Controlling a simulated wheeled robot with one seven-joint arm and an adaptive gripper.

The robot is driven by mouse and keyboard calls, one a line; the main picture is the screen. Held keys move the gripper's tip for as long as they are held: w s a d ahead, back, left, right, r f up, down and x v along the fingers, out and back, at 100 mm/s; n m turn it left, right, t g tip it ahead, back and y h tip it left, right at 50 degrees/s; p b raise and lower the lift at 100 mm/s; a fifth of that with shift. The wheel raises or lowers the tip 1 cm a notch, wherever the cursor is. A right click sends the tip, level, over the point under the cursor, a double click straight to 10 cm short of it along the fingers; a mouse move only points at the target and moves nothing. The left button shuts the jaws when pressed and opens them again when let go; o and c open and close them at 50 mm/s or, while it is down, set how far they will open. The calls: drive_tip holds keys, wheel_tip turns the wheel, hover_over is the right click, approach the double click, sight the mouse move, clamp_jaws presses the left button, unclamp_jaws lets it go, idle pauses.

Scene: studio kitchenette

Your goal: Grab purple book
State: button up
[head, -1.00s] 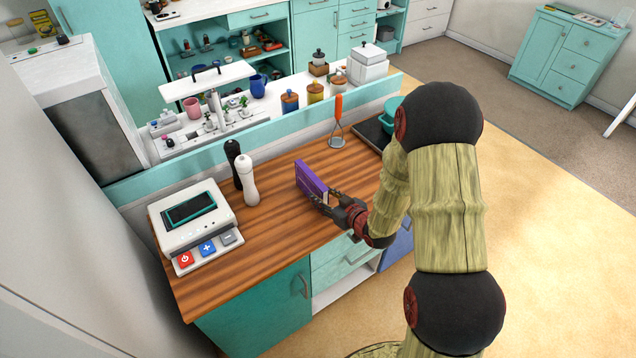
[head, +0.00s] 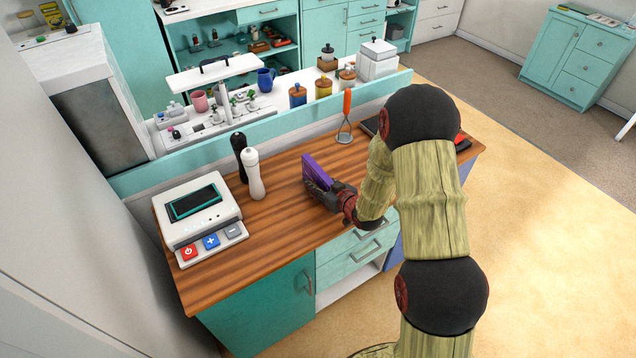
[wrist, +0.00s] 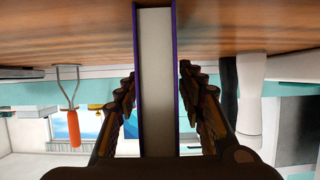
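The purple book (head: 315,170) stands upright on the wooden counter (head: 285,225), near its middle. In the wrist view, which is upside down, the book (wrist: 156,80) shows its pale page edge between two purple covers. My gripper (head: 327,190) is low at the book's near end. In the wrist view my gripper (wrist: 157,78) has one finger on each side of the book, with a narrow gap showing at each side. It is open around the book. The gripper hides the book's lower near part in the head view.
A white pepper mill (head: 254,174) and a black one (head: 240,157) stand left of the book. A white device with a screen (head: 197,210) is at the counter's left end. An orange-handled masher (head: 346,117) stands behind. The front middle counter is clear.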

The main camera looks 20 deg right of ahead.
drive_tip(key=shift+c, duration=0.6)
clamp_jaws()
